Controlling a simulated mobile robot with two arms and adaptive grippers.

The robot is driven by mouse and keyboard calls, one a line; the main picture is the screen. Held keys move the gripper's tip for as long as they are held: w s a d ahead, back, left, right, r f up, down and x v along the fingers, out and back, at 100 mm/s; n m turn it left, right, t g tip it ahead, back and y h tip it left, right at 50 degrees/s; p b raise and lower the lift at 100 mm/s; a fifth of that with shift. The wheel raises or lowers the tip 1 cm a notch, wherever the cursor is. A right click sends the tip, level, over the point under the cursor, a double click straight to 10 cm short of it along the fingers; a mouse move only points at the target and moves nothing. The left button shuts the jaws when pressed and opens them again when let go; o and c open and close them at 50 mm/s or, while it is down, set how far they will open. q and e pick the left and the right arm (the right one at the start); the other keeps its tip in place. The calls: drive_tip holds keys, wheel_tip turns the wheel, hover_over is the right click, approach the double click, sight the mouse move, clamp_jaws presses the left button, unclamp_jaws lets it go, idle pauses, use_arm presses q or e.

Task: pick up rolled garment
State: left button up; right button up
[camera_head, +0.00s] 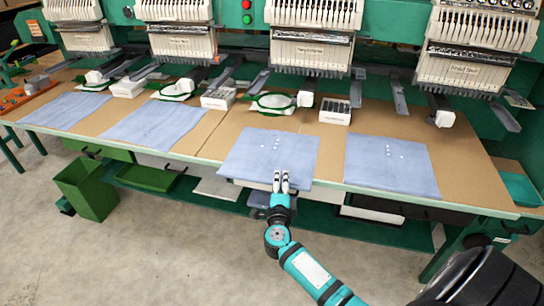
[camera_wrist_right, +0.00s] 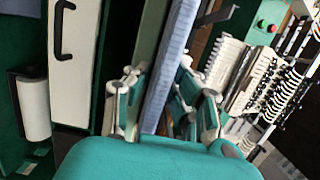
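Several blue-grey garments lie flat on the long table in the head view; none looks clearly rolled. My right gripper (camera_head: 281,181) is at the front edge of the third garment from the left (camera_head: 266,153), its fingertips over or against the cloth's near edge. In the right wrist view my gripper (camera_wrist_right: 158,78) is open, one finger on each side of a strip of blue cloth (camera_wrist_right: 172,62) and the table's green edge (camera_wrist_right: 147,40). Contact cannot be told. My left gripper is not in view.
Another garment (camera_head: 390,166) lies to the right on the table (camera_head: 455,165). Embroidery machine heads (camera_head: 312,50) and hoops (camera_head: 273,103) stand behind. White boxes (camera_head: 335,111) sit behind the garments. A green bin (camera_head: 88,190) is on the floor at left. The front floor is clear.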

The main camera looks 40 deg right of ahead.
clamp_jaws()
drive_tip(key=shift+r, duration=0.15)
